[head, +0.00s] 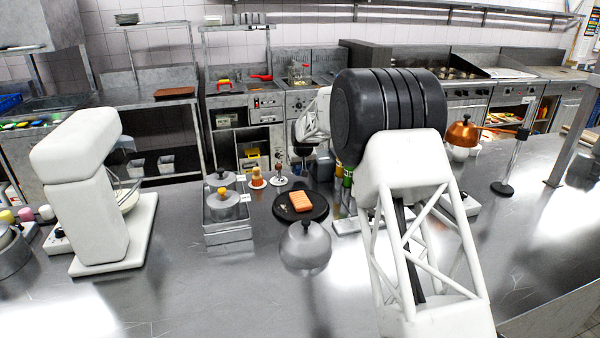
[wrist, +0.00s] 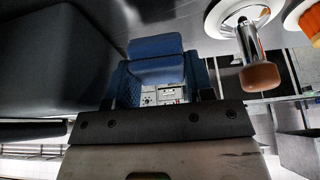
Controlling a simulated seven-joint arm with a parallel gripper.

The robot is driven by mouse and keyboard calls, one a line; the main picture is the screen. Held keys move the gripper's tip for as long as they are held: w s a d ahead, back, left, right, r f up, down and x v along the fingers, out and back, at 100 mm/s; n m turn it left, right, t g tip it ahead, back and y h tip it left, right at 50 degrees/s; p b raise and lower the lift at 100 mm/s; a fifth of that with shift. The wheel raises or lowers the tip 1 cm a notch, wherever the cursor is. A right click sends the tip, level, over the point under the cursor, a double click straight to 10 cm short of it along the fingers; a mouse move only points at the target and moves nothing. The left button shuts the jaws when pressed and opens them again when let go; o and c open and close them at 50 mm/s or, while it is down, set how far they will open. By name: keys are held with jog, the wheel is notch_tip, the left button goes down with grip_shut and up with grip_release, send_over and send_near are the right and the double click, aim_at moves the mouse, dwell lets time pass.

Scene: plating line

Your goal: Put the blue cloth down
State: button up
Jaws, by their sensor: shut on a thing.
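The blue cloth (wrist: 155,48) is in the wrist view, between and around the finger area of my gripper (wrist: 160,78). It looks folded, with a lighter blue flap in the middle and darker blue parts at both sides. My gripper is shut on it. In the head view the gripper is mostly hidden behind my own arm. A small dark blue patch (head: 322,167) shows below the arm there, and it may be the cloth. I cannot tell whether the cloth touches the counter.
The steel counter (head: 190,300) is clear at the front.

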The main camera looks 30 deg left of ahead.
jog(key=shift+f, duration=1.15)
jog(key=shift+f, duration=0.15)
jog(key=o, duration=0.9)
jog(key=shift+c, duration=0.2)
jog(key=v, duration=1.2)
